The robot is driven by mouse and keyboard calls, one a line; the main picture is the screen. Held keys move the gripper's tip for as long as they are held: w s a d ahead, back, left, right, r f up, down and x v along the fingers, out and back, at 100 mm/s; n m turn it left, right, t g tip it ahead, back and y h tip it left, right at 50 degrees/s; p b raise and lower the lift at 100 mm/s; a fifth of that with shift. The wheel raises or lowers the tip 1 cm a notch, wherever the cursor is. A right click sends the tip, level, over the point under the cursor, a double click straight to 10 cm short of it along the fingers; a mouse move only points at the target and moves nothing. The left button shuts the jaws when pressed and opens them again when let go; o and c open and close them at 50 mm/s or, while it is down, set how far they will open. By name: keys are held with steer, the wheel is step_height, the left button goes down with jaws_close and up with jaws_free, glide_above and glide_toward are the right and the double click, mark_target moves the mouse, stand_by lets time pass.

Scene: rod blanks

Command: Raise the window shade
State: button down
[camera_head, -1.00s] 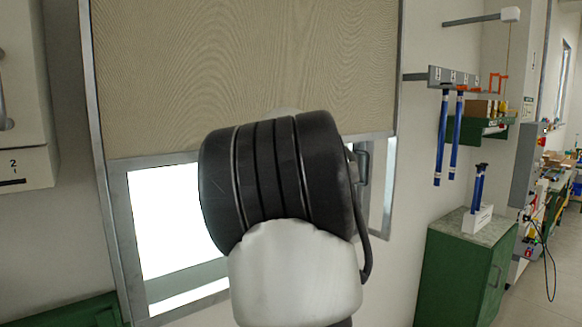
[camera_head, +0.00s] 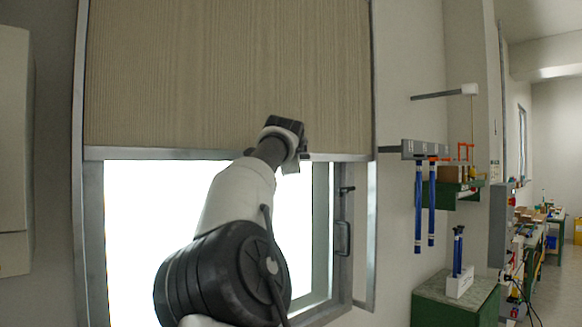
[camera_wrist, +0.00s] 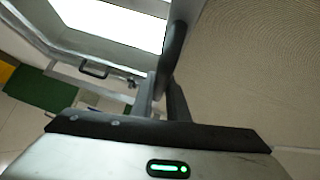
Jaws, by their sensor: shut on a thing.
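The beige window shade (camera_head: 230,75) covers the upper part of the window, and its grey bottom bar (camera_head: 160,153) runs level across the opening. Bright glass (camera_head: 150,230) shows below it. My gripper (camera_head: 300,148) is at the bar, right of its middle, with my arm reaching up to it from below. In the wrist view the shade fabric (camera_wrist: 250,60) fills the right side. There my gripper (camera_wrist: 165,88) is shut on a dark, narrow part at the shade's lower edge, which looks like its pull. The exact grip is partly hidden.
A window handle (camera_head: 343,238) stands on the frame below the shade. To the right, blue rods (camera_head: 418,205) hang from a wall rack (camera_head: 425,149) above a green cabinet (camera_head: 455,300). A white cabinet (camera_head: 14,150) is at the left.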

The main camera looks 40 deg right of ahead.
steer(key=shift+r, duration=0.15)
steer(key=c, duration=1.7)
jaws_free()
steer(key=shift+c, duration=0.2)
steer(key=b+v, duration=1)
steer(key=v, duration=0.7)
steer(key=shift+s, duration=0.15)
